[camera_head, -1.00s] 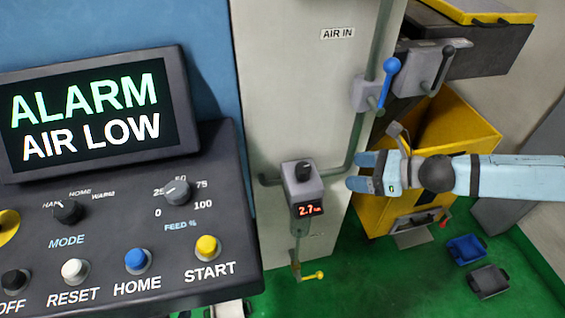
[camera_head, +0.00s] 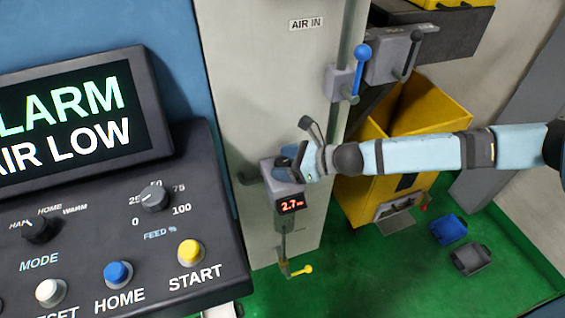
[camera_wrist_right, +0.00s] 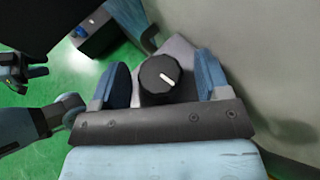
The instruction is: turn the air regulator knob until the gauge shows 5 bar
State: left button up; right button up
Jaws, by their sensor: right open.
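The air regulator (camera_head: 268,172) is a grey box on the pale cabinet panel. Its red display (camera_head: 290,205) reads about 2.7. My right gripper (camera_head: 290,160) is over the top of the regulator and hides the knob in the head view. In the right wrist view the black knob (camera_wrist_right: 160,75) with a white pointer mark stands between the two blue fingers of my right gripper (camera_wrist_right: 158,88). The fingers are open, one on each side, with a small gap visible to the knob. My left gripper is not in the head view; an arm part shows at the left of the wrist view.
A control panel (camera_head: 110,225) with a screen reading AIR LOW stands at the left. A blue lever (camera_head: 360,70) is above the regulator. A yellow valve handle (camera_head: 301,270) is below it. A yellow bin (camera_head: 440,105) stands behind my right arm.

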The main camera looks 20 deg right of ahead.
jog(key=shift+w+a+f, duration=0.15)
jog(key=shift+w+a, duration=0.05)
jog(key=shift+a, duration=0.1)
jog(key=c, duration=0.9)
jog(key=shift+c, duration=0.2)
